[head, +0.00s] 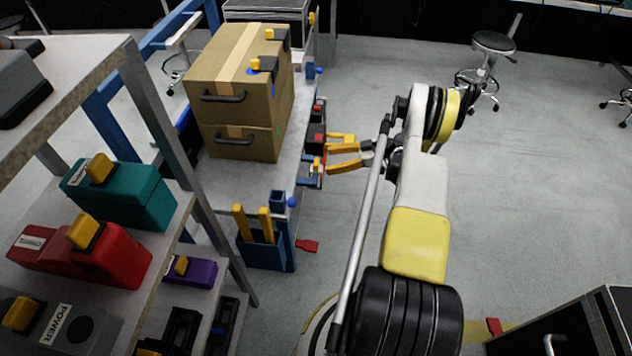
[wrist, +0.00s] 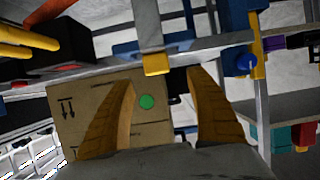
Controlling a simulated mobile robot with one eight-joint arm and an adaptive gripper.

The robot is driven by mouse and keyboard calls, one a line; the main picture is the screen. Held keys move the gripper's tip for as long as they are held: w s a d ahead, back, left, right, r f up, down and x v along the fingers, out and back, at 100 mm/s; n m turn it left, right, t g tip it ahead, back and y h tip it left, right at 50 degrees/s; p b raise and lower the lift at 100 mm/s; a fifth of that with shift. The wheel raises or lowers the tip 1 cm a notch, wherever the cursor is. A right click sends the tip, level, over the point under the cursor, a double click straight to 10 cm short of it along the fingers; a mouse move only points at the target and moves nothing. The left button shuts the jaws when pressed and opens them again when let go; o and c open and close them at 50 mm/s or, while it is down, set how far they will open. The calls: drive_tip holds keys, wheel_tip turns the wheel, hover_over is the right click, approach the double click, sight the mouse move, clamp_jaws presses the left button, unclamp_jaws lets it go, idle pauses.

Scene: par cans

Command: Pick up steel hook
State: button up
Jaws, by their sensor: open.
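A grey steel piece with a yellow end (wrist: 152,40), which looks like the steel hook, shows in the wrist view, just beyond and between my fingertips. I cannot make out its full shape. In the head view a small yellow-tipped part (head: 317,163) sits at the right edge of the workbench, and I cannot tell if it is the same piece. My gripper (head: 331,158) is open at that edge, with its orange fingers pointing left. The wrist view shows my gripper (wrist: 160,80) with its fingers apart and nothing clearly between them.
Cardboard boxes (head: 232,95) with black handles stand on the workbench (head: 225,178). A blue holder (head: 262,250) with yellow-handled items is at its near end. Shelves at left carry a teal case (head: 125,195) and a red case (head: 105,262). The floor right of my arm is mostly clear.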

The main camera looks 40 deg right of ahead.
sight(318, 161)
drive_tip(key=b+x, duration=0.2)
drive_tip(key=x, duration=0.4)
drive_tip(key=shift+w+d, duration=0.1)
drive_tip(key=shift+d, duration=0.15)
clamp_jaws()
